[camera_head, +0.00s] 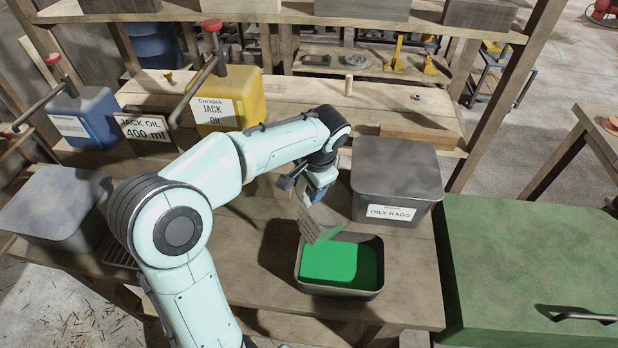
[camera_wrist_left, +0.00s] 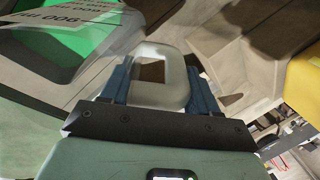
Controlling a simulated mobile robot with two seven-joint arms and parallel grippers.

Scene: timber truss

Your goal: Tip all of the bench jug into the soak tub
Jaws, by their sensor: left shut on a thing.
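The bench jug (camera_head: 322,228) is a see-through grey jug with markings, tilted mouth-down over the soak tub. My left gripper (camera_head: 314,190) is shut on its handle. The pale handle (camera_wrist_left: 160,52) sits between the fingers of my left gripper (camera_wrist_left: 160,88) in the left wrist view, with the jug's wall (camera_wrist_left: 95,14) beyond. The soak tub (camera_head: 335,291) is a grey rectangular tub on the bench with bright green liquid (camera_head: 342,265) inside. No stream shows between jug and tub, and I cannot tell whether liquid is left in the jug. My right gripper is out of view.
A grey lidded OILY RAGS bin (camera_head: 395,175) stands close behind the tub, to the right. Yellow (camera_head: 228,100) and blue (camera_head: 85,115) jack oil cans with pumps stand at the back left. A grey lidded box (camera_head: 55,205) is at far left, a green chest (camera_head: 530,265) at right.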

